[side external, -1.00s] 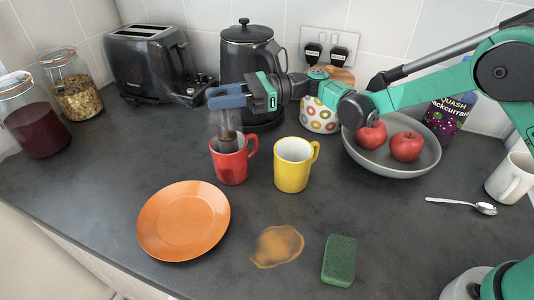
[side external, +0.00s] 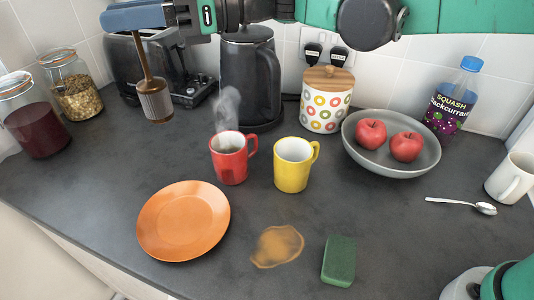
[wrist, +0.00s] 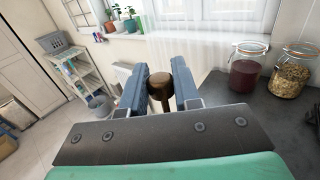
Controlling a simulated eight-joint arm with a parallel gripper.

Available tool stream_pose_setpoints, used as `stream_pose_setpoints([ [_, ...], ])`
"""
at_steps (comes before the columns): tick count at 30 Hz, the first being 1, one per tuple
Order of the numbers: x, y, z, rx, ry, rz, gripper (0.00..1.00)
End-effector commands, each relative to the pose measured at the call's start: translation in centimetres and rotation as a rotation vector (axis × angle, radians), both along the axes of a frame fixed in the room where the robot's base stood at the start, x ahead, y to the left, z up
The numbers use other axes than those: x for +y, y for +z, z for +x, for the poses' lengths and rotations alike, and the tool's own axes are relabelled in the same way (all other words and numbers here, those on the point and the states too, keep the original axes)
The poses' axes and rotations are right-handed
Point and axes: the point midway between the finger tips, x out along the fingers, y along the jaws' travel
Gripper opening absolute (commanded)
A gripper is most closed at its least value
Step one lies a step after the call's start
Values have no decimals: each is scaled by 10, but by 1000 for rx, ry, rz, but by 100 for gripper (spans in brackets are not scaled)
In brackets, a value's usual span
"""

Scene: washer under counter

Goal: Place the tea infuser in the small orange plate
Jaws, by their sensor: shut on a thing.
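The tea infuser (side external: 155,98) has a mesh cylinder and a brown handle, and hangs down in the air from my gripper (side external: 140,17) at the upper left in the side external view. My gripper is shut on the top of its handle. In the wrist view the brown knob of the infuser (wrist: 160,87) sits between the two blue fingers of my gripper (wrist: 160,84). The orange plate (side external: 183,221) lies empty on the counter at the lower left, below and right of the infuser.
A steaming red mug (side external: 229,160) and a yellow mug (side external: 294,165) stand behind the plate. Jars (side external: 70,85), a toaster (side external: 150,75) and a kettle (side external: 248,85) are at the back. A stain (side external: 277,246) and a green sponge (side external: 339,261) lie right of the plate.

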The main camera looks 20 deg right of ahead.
Motion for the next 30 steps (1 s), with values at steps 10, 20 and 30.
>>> stream_pose_setpoints([
  [10, 19, -54, -17, 0, -1, 0, 0],
  [20, 18, -144, -16, 0, -1, 0, 0],
  [30, 18, -180, -16, 0, -1, 0, 0],
])
